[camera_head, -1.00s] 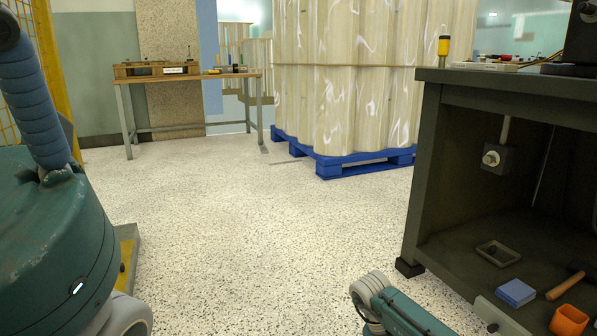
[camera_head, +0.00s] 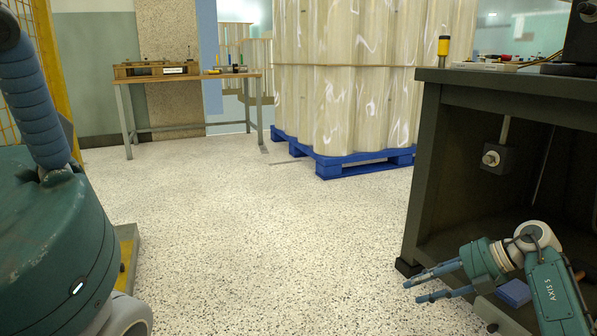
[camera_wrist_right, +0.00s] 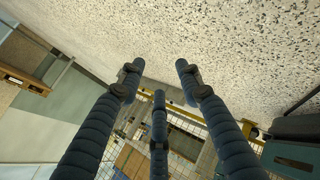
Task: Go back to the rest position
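My right gripper (camera_head: 413,291) is in the lower right of the head view, in front of the dark workbench. Its slim blue fingers point left and are spread apart with nothing between them. In the right wrist view the three ribbed fingers (camera_wrist_right: 158,75) stand apart and empty, with speckled floor and yellow fencing beyond. My left gripper (camera_head: 38,115) looms close at the left edge of the head view, with a ribbed blue finger pointing up. The rest of its fingers are cut off or hidden, so its opening does not show.
The dark workbench (camera_head: 428,150) stands at the right, with a blue box (camera_head: 513,292) low inside it, partly behind my right arm. A blue pallet (camera_head: 345,172) bears a tall wrapped load (camera_head: 345,75). A wooden table (camera_head: 190,76) stands at the back left. The middle floor is clear.

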